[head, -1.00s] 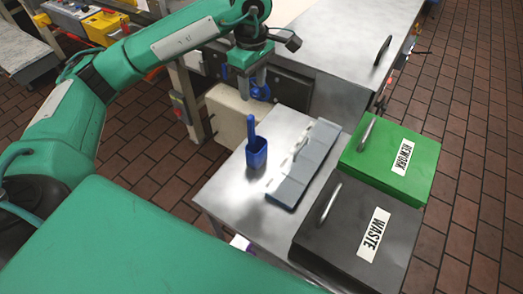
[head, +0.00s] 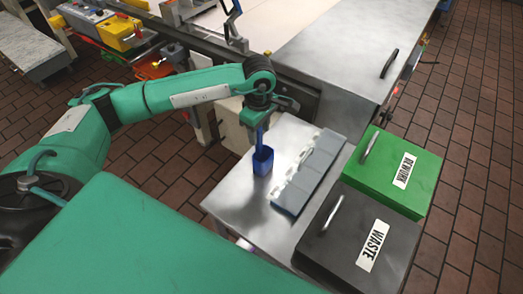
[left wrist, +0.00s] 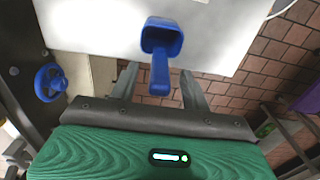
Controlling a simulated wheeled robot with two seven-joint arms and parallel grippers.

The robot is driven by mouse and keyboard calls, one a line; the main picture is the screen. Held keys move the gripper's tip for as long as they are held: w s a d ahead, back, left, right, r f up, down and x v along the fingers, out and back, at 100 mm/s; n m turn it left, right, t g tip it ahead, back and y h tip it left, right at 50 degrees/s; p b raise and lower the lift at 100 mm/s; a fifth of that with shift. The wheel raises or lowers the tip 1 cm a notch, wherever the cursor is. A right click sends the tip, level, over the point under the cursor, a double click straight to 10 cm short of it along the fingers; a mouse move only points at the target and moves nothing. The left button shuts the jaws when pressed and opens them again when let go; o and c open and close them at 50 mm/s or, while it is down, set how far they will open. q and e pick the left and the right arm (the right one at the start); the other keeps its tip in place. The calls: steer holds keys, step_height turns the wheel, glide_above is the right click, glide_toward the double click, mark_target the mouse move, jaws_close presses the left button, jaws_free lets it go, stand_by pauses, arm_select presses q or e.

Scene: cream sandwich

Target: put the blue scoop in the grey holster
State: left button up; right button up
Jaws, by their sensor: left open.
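The blue scoop (head: 263,160) stands on the metal table (head: 235,195) with its handle pointing up. In the left wrist view the scoop (left wrist: 161,38) shows its open cup, with the handle toward my gripper. My left gripper (head: 268,118) is above the scoop at the handle's upper end. In the wrist view the open fingers (left wrist: 158,75) lie on either side of the handle, with gaps visible. A long grey segmented piece (head: 312,172) lies right of the scoop; I cannot tell whether it is the holster. My right gripper is not in view.
A green REWORK bin (head: 385,170) and a dark WASTE bin (head: 350,235) stand right of the table. A larger metal worktop (head: 345,50) is behind. A blue handwheel (left wrist: 50,82) shows at left in the wrist view. The table's near left part is clear.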

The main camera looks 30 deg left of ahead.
arm_select(q)
steer(key=shift+f, duration=0.7)
jaws_close()
